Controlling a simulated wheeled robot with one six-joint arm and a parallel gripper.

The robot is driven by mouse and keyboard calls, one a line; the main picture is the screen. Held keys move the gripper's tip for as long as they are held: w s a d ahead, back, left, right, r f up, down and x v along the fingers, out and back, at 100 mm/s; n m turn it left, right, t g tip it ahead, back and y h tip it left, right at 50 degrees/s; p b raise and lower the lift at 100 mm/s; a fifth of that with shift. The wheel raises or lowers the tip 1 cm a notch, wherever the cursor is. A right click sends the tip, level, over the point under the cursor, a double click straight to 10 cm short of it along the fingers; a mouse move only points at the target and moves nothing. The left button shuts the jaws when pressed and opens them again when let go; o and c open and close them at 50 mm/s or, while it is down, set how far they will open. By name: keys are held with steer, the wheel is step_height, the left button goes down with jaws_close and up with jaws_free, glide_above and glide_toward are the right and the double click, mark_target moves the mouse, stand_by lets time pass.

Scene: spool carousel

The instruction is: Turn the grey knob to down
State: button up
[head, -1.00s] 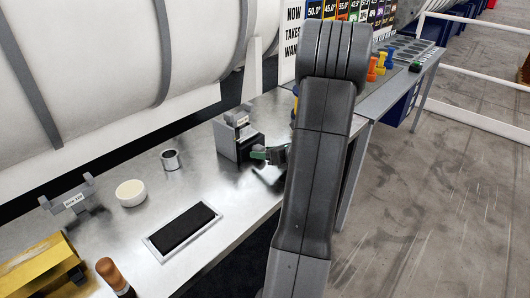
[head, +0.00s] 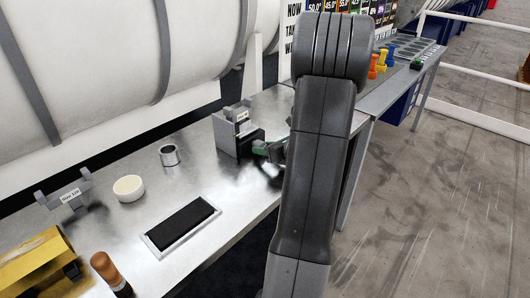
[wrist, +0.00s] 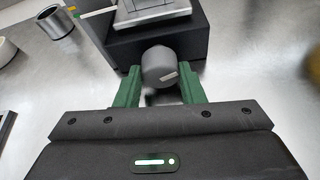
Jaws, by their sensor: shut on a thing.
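The grey knob (wrist: 158,66) is a short round cylinder on the front of a dark box (wrist: 150,42). A small white mark on its face lies right of centre, pointing right and slightly up in the wrist view. My gripper (wrist: 160,84) has its green fingers on either side of the knob and is shut on it. In the head view the box (head: 226,140) stands at the far right of the metal bench, with my gripper (head: 262,148) at its front. The knob is hidden there by the gripper.
On the metal bench (head: 110,228) are a metal cup (head: 169,155), a white bowl (head: 129,188), a black pad in a frame (head: 182,222) and a yellow box (head: 38,262). A large white tank (head: 100,60) rises behind. Clear bench lies between cup and pad.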

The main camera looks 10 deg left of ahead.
steer(key=n+b, duration=0.1)
steer(key=b, duration=0.1)
steer(key=n+t+b, duration=0.1)
steer(key=b, duration=0.2)
steer(key=shift+s+f+h, duration=0.1)
steer(key=shift+f+h, duration=0.15)
steer(key=shift+h, duration=0.05)
steer(key=shift+r+n+t+b, duration=0.1)
steer(key=shift+n+t+b, duration=0.25)
steer(key=shift+b, duration=0.4)
steer(key=shift+r+h, duration=0.1)
steer(key=shift+h, duration=0.2)
steer(key=o, duration=1)
steer(key=v, duration=1.3)
steer(key=shift+s+d+p, duration=0.25)
steer(key=shift+s+p, duration=0.05)
steer(key=shift+s, duration=0.05)
